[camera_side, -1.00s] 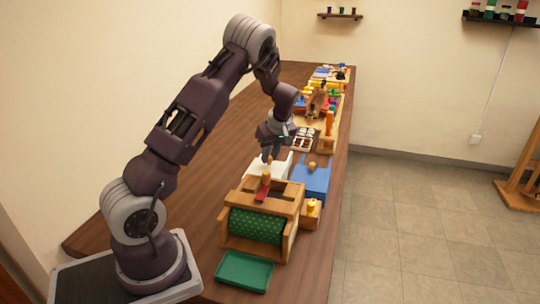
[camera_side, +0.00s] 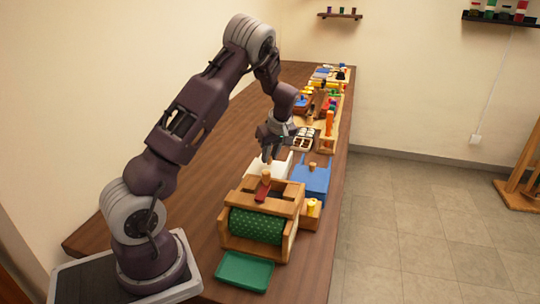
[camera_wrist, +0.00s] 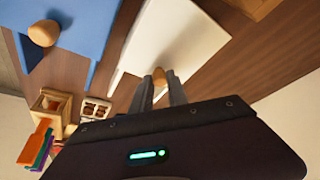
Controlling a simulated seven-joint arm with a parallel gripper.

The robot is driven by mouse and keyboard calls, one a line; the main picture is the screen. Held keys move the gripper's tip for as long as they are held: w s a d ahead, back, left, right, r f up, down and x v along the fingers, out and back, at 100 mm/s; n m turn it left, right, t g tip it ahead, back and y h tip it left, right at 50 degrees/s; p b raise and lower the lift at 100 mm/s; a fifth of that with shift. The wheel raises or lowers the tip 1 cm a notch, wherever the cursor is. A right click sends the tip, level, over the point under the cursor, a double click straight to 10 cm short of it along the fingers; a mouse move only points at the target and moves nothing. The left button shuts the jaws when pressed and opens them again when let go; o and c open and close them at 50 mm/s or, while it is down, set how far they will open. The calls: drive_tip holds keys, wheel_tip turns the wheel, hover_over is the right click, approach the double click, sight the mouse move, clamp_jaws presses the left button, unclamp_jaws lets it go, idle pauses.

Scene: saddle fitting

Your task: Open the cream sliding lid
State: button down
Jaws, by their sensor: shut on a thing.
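The cream lid (camera_wrist: 172,42) is a flat pale panel, seen in the wrist view running away from my fingers. A small wooden knob (camera_wrist: 159,74) stands at its near end. My gripper (camera_wrist: 160,88) has one finger on each side of this knob and is shut on it. In the side view my gripper (camera_side: 268,158) points down over the cream lid (camera_side: 256,169), behind the wooden roller frame. The frame and my fingers hide part of the lid there, and the knob cannot be made out.
A blue panel (camera_side: 311,182) with a wooden knob (camera_wrist: 44,33) lies beside the cream lid. The wooden frame with a green dotted roller (camera_side: 256,226) and a green tray (camera_side: 244,270) stand in front. Several items crowd the bench behind; the bench's left is bare.

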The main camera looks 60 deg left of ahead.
drive_tip(key=w+a, duration=0.7)
drive_tip(key=c, duration=1.3)
unclamp_jaws()
drive_tip(key=v, duration=0.7)
